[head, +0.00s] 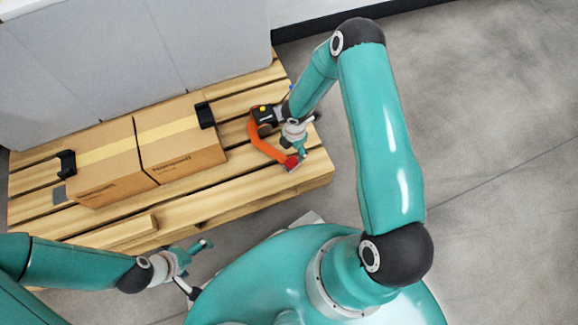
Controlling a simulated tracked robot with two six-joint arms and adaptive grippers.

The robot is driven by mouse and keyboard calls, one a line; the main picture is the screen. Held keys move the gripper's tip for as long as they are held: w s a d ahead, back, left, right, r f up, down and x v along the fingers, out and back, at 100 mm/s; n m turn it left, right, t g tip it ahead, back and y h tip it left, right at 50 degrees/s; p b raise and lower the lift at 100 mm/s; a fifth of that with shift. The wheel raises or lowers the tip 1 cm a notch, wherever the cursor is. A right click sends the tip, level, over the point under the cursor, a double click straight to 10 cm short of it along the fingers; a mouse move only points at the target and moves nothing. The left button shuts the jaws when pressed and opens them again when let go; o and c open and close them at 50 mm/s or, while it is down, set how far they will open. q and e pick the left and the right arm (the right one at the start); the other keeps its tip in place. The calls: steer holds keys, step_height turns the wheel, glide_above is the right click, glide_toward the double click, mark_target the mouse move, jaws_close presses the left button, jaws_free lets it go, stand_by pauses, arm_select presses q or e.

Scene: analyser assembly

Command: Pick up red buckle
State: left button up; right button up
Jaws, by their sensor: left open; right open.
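The red buckle (291,162) is at the lower end of an orange strap (264,145), near the right end of the wooden pallet. My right gripper (303,150) is open right beside the red buckle and the strap. I cannot tell whether its fingers touch the buckle, as they partly overlap it in the picture. My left gripper (203,252) is open and empty in front of the pallet's near edge, well away from the buckle.
Two cardboard boxes (181,138) with yellow tape stand on the wooden pallet (245,180). Black corner pieces (206,115) sit at the boxes' ends. Large grey panels (130,60) stand behind. The concrete floor (490,190) to the right is clear.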

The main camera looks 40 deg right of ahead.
step_height(320, 180, down, 2)
steer(key=shift+f+b, duration=0.1)
steer(key=shift+b, duration=0.2)
steer(key=f+b, duration=0.1)
steer(key=f, duration=0.1)
steer(key=a+f+b, duration=0.1)
steer(key=f, duration=0.1)
steer(key=shift+s+f, duration=0.1)
steer(key=shift+s, duration=0.05)
steer(key=shift+f+b, duration=0.35)
steer(key=shift+f, duration=0.05)
jaws_close()
